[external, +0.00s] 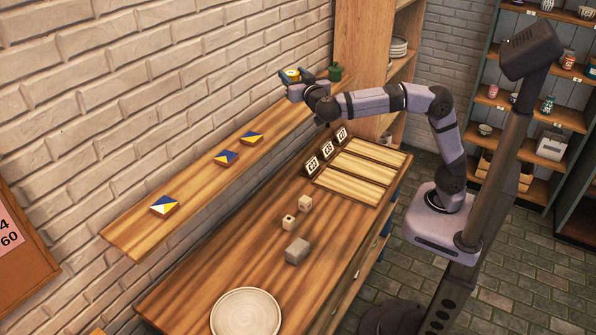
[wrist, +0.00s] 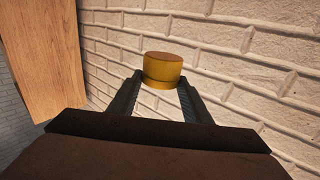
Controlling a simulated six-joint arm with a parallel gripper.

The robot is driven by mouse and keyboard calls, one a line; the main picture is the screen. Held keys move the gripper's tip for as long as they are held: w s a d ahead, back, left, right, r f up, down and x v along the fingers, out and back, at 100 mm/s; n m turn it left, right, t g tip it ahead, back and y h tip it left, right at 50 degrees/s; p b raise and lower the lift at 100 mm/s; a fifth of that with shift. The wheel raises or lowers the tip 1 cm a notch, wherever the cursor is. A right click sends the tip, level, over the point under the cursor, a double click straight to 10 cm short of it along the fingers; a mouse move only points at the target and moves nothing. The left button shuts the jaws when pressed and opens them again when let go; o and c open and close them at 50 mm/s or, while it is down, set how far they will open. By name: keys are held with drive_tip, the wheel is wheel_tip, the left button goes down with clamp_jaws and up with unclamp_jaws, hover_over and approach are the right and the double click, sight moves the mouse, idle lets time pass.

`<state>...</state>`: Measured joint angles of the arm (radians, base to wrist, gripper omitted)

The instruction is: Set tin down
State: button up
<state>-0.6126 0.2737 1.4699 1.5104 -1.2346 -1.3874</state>
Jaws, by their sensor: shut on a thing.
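In the external view the tin (external: 291,75) shows as a small yellow and white thing between the fingers of my gripper (external: 296,78), near the far end of the wall shelf (external: 190,197). I cannot tell whether the tin touches the shelf. Its underside is hidden.
A green pot (external: 335,73) stands on the shelf's far end, close to my gripper. Blue, yellow and white tiles (external: 164,205) lie along the shelf. Below, the workbench (external: 215,262) holds a plate (external: 245,313), a grey block (external: 297,250), small cubes (external: 305,203) and a numbered wooden tray (external: 398,160).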

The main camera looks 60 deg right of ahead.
drive_tip(key=a+b+v, duration=0.1)
drive_tip(key=b+v, duration=0.2)
drive_tip(key=v, duration=0.6)
drive_tip(key=n+t+y+b, duration=0.2)
drive_tip(key=n+y+b, duration=0.15)
drive_tip(key=b, duration=0.55)
hover_over(339, 243)
wheel_tip(339, 243, down, 41)
drive_tip(key=shift+m, duration=0.45)
drive_tip(key=shift+f+b, duration=0.85)
drive_tip(key=shift+f, duration=4.55)
drive_tip(key=shift+f, duration=0.25)
drive_tip(key=o, duration=1.1)
drive_tip(key=shift+o, duration=0.2)
drive_tip(key=shift+r, duration=0.15)
